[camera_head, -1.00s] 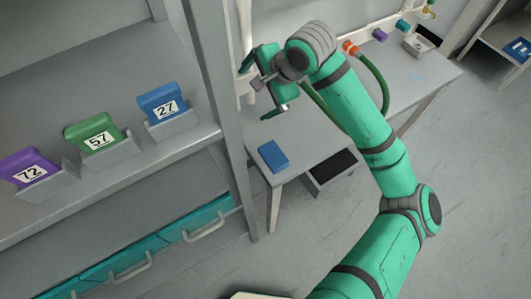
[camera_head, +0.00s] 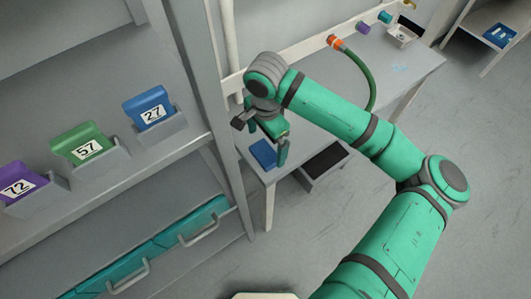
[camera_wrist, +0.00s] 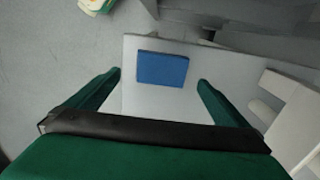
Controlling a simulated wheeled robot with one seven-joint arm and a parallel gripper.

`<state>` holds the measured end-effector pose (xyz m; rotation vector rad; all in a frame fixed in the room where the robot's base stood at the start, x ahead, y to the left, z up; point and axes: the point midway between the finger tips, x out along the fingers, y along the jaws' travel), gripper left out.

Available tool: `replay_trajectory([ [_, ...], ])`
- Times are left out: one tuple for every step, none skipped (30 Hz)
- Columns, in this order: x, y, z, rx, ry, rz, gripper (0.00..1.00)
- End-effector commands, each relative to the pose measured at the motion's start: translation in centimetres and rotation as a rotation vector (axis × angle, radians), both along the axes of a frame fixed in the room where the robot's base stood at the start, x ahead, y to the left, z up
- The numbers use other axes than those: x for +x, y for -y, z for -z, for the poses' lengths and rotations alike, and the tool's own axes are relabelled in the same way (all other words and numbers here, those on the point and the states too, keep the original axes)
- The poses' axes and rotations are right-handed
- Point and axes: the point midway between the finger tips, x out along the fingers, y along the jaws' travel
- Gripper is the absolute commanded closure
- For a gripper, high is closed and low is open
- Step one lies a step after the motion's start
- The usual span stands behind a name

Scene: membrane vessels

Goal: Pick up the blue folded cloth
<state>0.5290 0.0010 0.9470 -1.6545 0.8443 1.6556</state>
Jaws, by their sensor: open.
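The blue folded cloth (camera_head: 263,153) lies flat near the front corner of the grey table (camera_head: 318,113). My gripper (camera_head: 268,152) is over that corner, pointing down, and partly hides the cloth in the head view. In the wrist view the cloth (camera_wrist: 163,69) is a blue rectangle lying ahead of and between the two green fingers of my gripper (camera_wrist: 160,82). The fingers are spread wider than the cloth and do not touch it. The gripper is open and empty.
A shelf unit with upright (camera_head: 207,90) stands left of the table, close to my gripper. It holds numbered purple (camera_head: 22,180), green (camera_head: 85,142) and blue (camera_head: 150,108) pieces in holders. A green hose (camera_head: 366,75) hangs behind my arm.

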Motion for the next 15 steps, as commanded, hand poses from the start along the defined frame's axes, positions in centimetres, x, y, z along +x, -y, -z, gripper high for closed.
replay_trajectory([
  [0.0, 0.0, 0.6, -0.001, 0.0, 0.001, 0.0],
  [0.0, 0.0, 1.0, -0.002, -0.001, 0.001, 0.0],
  [0.1, -0.1, 1.6, -0.002, -0.001, 0.001, 0.0],
  [0.1, -0.2, 2.1, -0.003, -0.002, 0.001, 0.0],
  [0.1, -0.2, 2.5, -0.002, -0.001, 0.001, 0.0],
  [0.1, -0.2, 3.1, -0.001, -0.002, 0.001, 0.0],
  [0.1, -0.2, 3.4, -0.002, -0.001, 0.002, 0.0],
  [0.1, -0.2, 3.7, -0.001, 0.0, 0.002, 0.0],
  [0.1, -0.2, 4.1, 0.0, 0.0, 0.002, 0.0],
  [0.1, -0.2, 4.3, -0.001, -0.001, 0.002, 0.0],
  [0.1, -0.2, 4.4, -0.001, -0.001, 0.001, 0.0],
  [0.1, -0.2, 4.6, -0.001, -0.001, 0.001, 0.0],
  [0.1, -0.2, 4.6, -0.001, -0.001, 0.001, 0.0],
  [0.1, -0.3, 4.7, 0.0, 0.0, 0.001, 0.0],
  [0.1, -0.3, 4.7, 0.0, 0.0, 0.001, 0.0],
])
